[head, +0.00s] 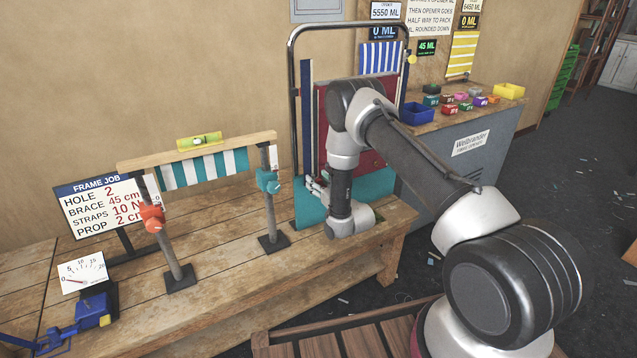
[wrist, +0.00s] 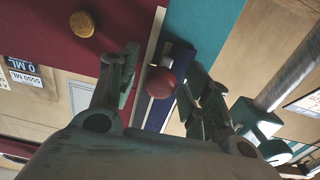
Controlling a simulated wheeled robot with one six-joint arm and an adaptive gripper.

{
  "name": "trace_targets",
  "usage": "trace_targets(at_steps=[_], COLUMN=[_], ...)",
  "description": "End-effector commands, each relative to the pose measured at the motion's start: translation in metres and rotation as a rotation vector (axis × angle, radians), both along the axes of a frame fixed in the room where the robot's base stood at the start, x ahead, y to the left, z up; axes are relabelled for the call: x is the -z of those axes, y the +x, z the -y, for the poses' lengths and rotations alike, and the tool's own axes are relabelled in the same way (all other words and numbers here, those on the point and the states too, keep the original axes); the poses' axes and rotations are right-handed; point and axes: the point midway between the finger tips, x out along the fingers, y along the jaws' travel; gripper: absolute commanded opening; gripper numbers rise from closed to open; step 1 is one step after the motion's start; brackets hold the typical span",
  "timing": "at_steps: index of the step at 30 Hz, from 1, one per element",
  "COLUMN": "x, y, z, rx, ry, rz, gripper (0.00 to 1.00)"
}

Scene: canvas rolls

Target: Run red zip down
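The red zip's round red pull (wrist: 160,82) shows in the wrist view, on a track between a white strip (wrist: 150,45) and a dark blue strip (wrist: 158,112). My gripper (wrist: 162,68) is open, with one finger on each side of the pull. Gaps show between the fingers and the pull. In the head view my gripper (head: 312,185) is low in front of the maroon and teal panel (head: 378,185) in the metal frame; the red pull cannot be made out there.
A yellowish round knob (wrist: 82,24) sits on the maroon cloth. Left of my arm on the bench (head: 225,265) stands a wooden bar on posts with a teal clamp (head: 267,181) and a red clamp (head: 152,218). A grey cabinet (head: 455,165) with small boxes stands at right.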

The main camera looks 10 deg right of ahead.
Motion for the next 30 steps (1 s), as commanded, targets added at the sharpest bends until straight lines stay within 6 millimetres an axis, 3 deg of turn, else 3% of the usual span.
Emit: trace_targets(at_steps=[8, 21, 30], x=[0.001, 0.001, 0.000], y=[-0.010, -0.095, -0.114], z=[0.004, 0.032, 0.037], rx=[0.000, 0.001, 0.000], ry=[-0.001, 0.000, 0.000], rz=[-0.003, -0.003, 0.000], gripper=[0.48, 0.48, 0.48])
